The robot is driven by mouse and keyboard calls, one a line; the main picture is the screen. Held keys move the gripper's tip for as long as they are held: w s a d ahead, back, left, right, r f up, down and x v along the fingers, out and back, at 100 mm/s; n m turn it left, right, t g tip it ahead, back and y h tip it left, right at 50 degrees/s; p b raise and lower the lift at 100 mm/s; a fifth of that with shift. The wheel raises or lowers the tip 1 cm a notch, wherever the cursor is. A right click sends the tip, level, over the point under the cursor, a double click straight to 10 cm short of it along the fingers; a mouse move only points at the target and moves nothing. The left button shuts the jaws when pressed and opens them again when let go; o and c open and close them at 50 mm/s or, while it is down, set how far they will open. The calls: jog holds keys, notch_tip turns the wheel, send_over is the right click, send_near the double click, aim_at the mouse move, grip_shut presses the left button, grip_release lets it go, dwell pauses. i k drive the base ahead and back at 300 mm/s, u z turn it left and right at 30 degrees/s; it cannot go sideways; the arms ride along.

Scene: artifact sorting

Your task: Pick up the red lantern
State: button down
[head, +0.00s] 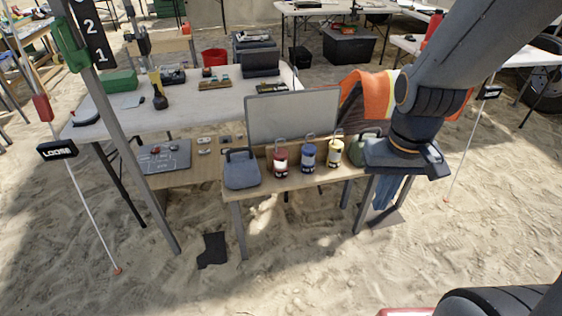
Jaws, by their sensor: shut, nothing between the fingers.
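The red lantern (280,160) stands upright on a small wooden table (262,192), with a pale band around its middle and a handle on top. A blue lantern (308,158) and a yellow lantern (334,155) stand in a row to its right. My gripper (388,192) hangs at the table's right end, to the right of all three lanterns and apart from the red one. It is shut and empty. Its fingertips are hard to make out against the table leg and sand.
A grey-blue container (241,170) stands left of the red lantern, and a green one (363,150) stands right of the yellow lantern, close to my gripper. An upright grey panel (291,116) rises behind the lanterns. A post (122,140) stands at left. Sand in front is mostly clear.

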aim_at(280, 170)
jog(key=z, duration=2.5)
jog(key=k, duration=0.9)
jog(key=u, duration=1.9)
